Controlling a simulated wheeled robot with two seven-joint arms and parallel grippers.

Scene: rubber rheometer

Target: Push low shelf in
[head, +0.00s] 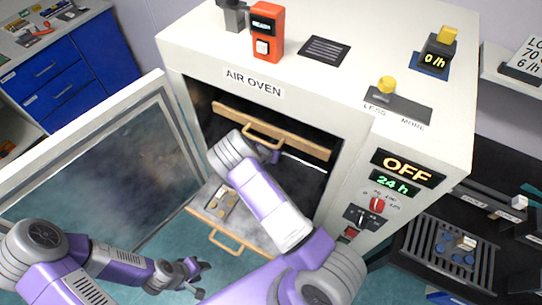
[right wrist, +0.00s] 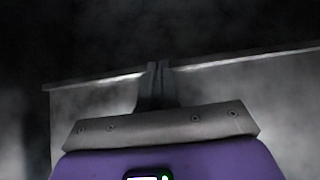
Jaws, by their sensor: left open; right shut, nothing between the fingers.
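The air oven (head: 325,75) stands with its door (head: 100,165) swung open to the left. The low shelf (head: 262,238) sticks out of the oven's lower part, with a handle (head: 226,243) on its wooden front and small items lying on it. The upper shelf (head: 290,140) has a similar wooden front and handle, at the oven opening. My right arm crosses in front of the opening and hides part of both shelves. My right gripper (right wrist: 158,72) is shut and empty, close to a grey metal edge; I cannot tell whether it touches. My left gripper (head: 197,277) is open and empty, below the low shelf.
The open door stands between my left arm and the blue drawers (head: 70,65). The oven's control panel (head: 385,190) reads OFF and 24 h. A dark rack (head: 445,255) with blue pieces is at the right. An orange device (head: 267,30) sits on the oven top.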

